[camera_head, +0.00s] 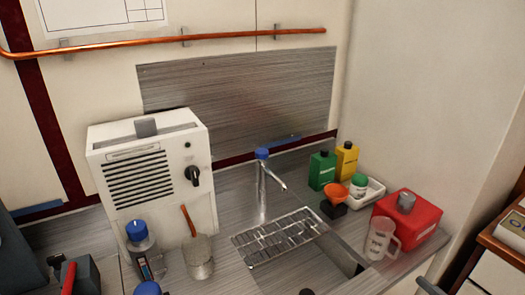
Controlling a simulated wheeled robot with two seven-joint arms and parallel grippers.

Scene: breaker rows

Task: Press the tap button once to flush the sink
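The tap (263,186) is a slim metal post with a spout angled down to the right, standing at the back of the sink. Its button (262,154) is a blue cap on top of the post, with nothing touching it. The sink (332,251) is let into the grey counter, and a metal grid rack (280,236) lies over part of it. No water shows at the spout. I see neither of my grippers for sure in this view.
A white box with a black knob (158,175) stands left of the tap. A blue-capped bottle (144,255) and a glass beaker (198,258) stand before it. Green (322,171) and yellow (346,160) bottles, a red can (410,217) and a clear jug (379,241) stand to the right.

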